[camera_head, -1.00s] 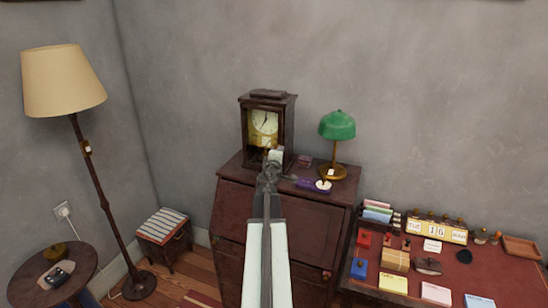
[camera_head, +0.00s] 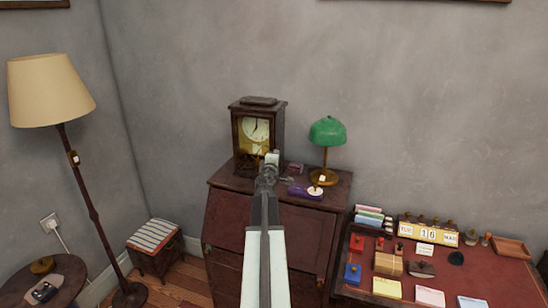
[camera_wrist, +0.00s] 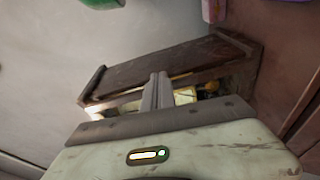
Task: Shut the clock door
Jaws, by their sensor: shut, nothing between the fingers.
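The clock (camera_head: 247,140) is a dark wooden case with a pale dial, upright on the top of a brown bureau. Its door is at the front, around the dial; I cannot tell from the head view how far it stands from the case. In the wrist view the clock (camera_wrist: 150,70) lies across the picture, with a lit gap along the wooden edge. My gripper (camera_head: 271,158) is shut and empty, in front of the clock's lower right front. In the wrist view its fingers (camera_wrist: 158,92) overlap the clock's front; contact is unclear. The gripper hides part of the lower front.
A green lamp (camera_head: 327,132) and a purple item (camera_head: 298,190) stand right of the clock on the bureau (camera_head: 232,222). A desk (camera_head: 470,275) with stationery is at the right. A floor lamp (camera_head: 50,90) and a striped stool (camera_head: 153,235) are at the left.

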